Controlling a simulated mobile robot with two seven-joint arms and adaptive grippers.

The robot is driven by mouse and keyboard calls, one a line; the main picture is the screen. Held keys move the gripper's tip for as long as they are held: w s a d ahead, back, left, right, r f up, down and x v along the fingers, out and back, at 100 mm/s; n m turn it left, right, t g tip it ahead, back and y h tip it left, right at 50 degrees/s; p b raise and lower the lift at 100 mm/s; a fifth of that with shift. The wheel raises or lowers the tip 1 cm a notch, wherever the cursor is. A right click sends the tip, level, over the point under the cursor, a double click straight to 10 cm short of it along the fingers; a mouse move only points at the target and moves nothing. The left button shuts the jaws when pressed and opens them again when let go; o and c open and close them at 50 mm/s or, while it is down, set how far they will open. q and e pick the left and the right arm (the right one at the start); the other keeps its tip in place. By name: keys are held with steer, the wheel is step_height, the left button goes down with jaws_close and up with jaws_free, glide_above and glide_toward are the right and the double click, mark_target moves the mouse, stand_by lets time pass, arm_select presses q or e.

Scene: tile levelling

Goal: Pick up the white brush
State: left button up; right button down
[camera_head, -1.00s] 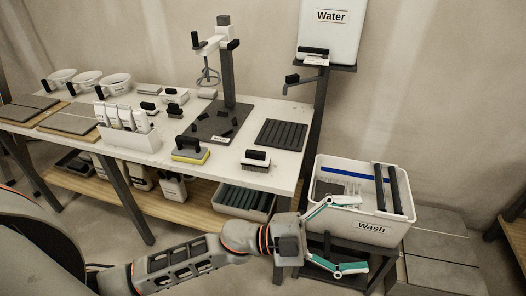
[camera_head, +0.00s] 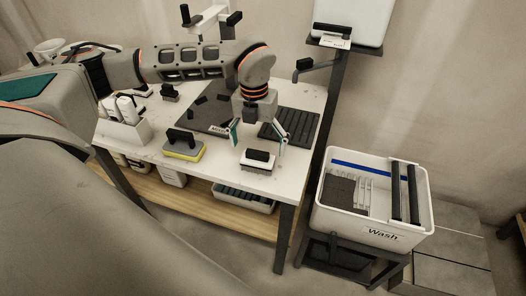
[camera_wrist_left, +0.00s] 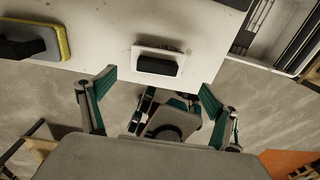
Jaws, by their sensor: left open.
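The white brush (camera_head: 256,163) has a black handle on top and lies near the front right edge of the white table (camera_head: 222,178). In the left wrist view the brush (camera_wrist_left: 146,66) lies ahead of the fingers, roughly centred between them. My left gripper (camera_head: 258,140) is open and empty, its two teal-tipped fingers spread above and slightly behind the brush in the head view. It also shows in the left wrist view (camera_wrist_left: 155,92), apart from the brush.
A yellow-edged sponge float (camera_head: 184,146) lies left of the brush. A dark ribbed mat (camera_head: 290,124) lies behind it. The Wash tub (camera_head: 372,229) stands right of the table. A post (camera_head: 325,130) rises between them. A white bottle holder (camera_head: 122,133) stands on the left.

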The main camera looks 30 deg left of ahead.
mark_target(257, 152)
arm_select(q)
steer(key=shift+w+a+r+y, duration=0.15)
steer(key=shift+w+a, duration=0.05)
steer(key=shift+a, duration=0.2)
steer(key=shift+w+a+r+y, duration=0.15)
steer(key=shift+a, duration=0.2)
steer(key=shift+a+f, duration=0.15)
steer(key=shift+f, duration=0.05)
steer(key=shift+s+f, duration=0.1)
steer(key=shift+f, duration=0.8)
steer(key=shift+d+f, duration=0.2)
steer(key=shift+f, duration=0.7)
steer(key=shift+d+f, duration=0.15)
steer(key=shift+f, duration=0.75)
steer(key=shift+d+f, duration=0.2)
steer(key=shift+f, duration=0.7)
steer(key=c, duration=1.4)
